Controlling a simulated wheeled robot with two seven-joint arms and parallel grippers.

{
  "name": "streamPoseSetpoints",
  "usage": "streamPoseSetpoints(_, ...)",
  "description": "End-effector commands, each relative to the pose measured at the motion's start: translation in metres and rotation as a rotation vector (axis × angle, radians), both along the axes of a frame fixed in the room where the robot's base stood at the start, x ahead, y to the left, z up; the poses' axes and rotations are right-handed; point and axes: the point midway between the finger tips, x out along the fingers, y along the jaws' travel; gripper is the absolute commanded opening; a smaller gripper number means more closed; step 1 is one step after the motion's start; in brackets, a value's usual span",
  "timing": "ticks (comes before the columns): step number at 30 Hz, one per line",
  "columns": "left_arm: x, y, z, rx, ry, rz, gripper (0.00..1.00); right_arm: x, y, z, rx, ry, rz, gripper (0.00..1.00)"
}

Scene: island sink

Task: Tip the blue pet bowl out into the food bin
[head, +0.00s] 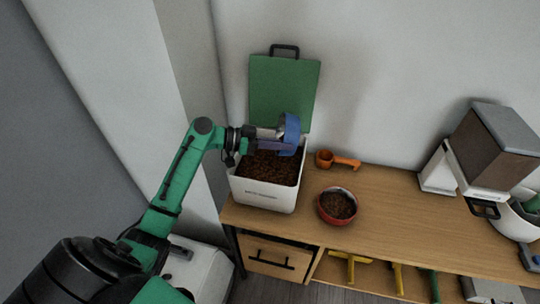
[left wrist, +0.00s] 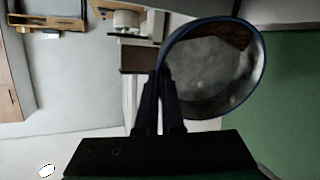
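The blue pet bowl (head: 291,134) is tipped on its side above the food bin (head: 262,194). My left gripper (head: 276,134) is shut on its rim. In the left wrist view the bowl (left wrist: 262,70) shows a grey inside with a brown patch of food at its upper edge, and my left gripper's dark fingers (left wrist: 162,100) pinch its rim. The bin is white, holds brown kibble (head: 268,168), and its green lid (head: 283,90) stands open behind it. My right gripper is not in view.
A red bowl of brown food (head: 337,206) and an orange scoop (head: 338,160) lie right of the bin on the wooden counter (head: 400,220). A dispenser (head: 490,150) stands at the far right. The counter between is clear.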

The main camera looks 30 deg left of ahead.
Motion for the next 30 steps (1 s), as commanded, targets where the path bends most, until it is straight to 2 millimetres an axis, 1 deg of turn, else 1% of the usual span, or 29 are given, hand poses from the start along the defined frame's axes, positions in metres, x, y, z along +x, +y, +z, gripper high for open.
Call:
streamPoseSetpoints(12, -0.003, 0.006, -0.001, -0.04, -0.023, 0.0, 0.0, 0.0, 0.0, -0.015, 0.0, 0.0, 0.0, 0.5)
streamPoseSetpoints(30, -0.006, 0.011, 0.007, -0.098, -0.058, 0.001, 0.0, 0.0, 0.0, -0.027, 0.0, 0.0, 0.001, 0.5)
